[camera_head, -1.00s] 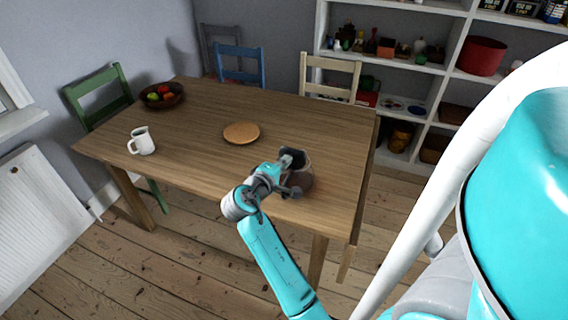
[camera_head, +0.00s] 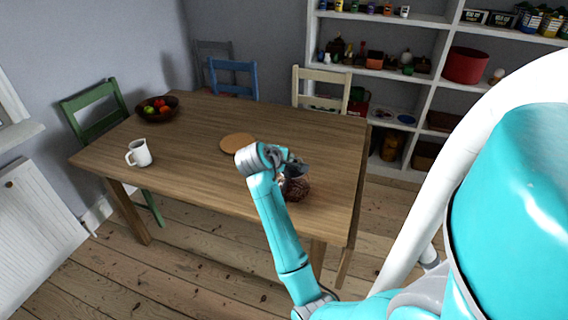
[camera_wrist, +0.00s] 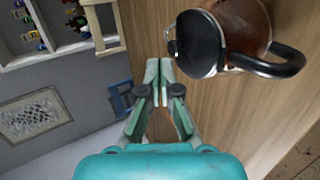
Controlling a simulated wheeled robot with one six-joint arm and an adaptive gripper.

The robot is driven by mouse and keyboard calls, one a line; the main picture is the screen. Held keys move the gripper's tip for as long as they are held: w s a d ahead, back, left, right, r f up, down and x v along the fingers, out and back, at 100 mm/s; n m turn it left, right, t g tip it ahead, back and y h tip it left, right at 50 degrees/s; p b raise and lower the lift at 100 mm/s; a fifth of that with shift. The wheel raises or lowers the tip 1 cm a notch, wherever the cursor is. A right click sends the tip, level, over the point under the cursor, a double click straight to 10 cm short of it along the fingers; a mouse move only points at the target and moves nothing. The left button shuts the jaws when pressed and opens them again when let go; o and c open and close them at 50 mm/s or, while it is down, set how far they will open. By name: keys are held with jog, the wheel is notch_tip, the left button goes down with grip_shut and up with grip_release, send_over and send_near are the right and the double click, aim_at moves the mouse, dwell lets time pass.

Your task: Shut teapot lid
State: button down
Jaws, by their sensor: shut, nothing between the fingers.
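The teapot (camera_wrist: 245,25) is reddish brown with a black curved handle (camera_wrist: 285,62). In the wrist view it is at the upper right, beside my fingertips. A dark round face with a shiny rim, apparently the lid (camera_wrist: 198,45), shows at its top, with a small dark knob or lip on the left. I cannot tell whether it lies fully shut. My gripper (camera_wrist: 160,72) is shut and empty, close to the lid side.
The wooden table (camera_head: 200,125) also bears a white jug (camera_head: 140,153), a round wooden board (camera_head: 238,145) and a fruit bowl (camera_head: 158,110). Chairs stand along the far and left sides. A white shelf (camera_head: 440,80) is behind.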

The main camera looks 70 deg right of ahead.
jog(key=shift+d+r+y, duration=0.1)
jog(key=shift+d+y, duration=0.3)
jog(key=shift+d, duration=0.15)
jog(key=shift+x, duration=1.45)
jog(key=shift+w+d+f, duration=0.1)
jog(key=shift+d+f, duration=0.15)
jog(key=shift+d, duration=0.2)
jog(key=shift+w+d+f, duration=0.1)
jog(key=shift+d+f, duration=0.1)
jog(key=shift+d, duration=0.25)
jog(key=shift+w+d+r, duration=0.1)
jog(key=shift+r, duration=0.2)
notch_tip(320, 180, up, 13)
jog(key=shift+w, duration=0.4)
jog(key=shift+r, duration=0.1)
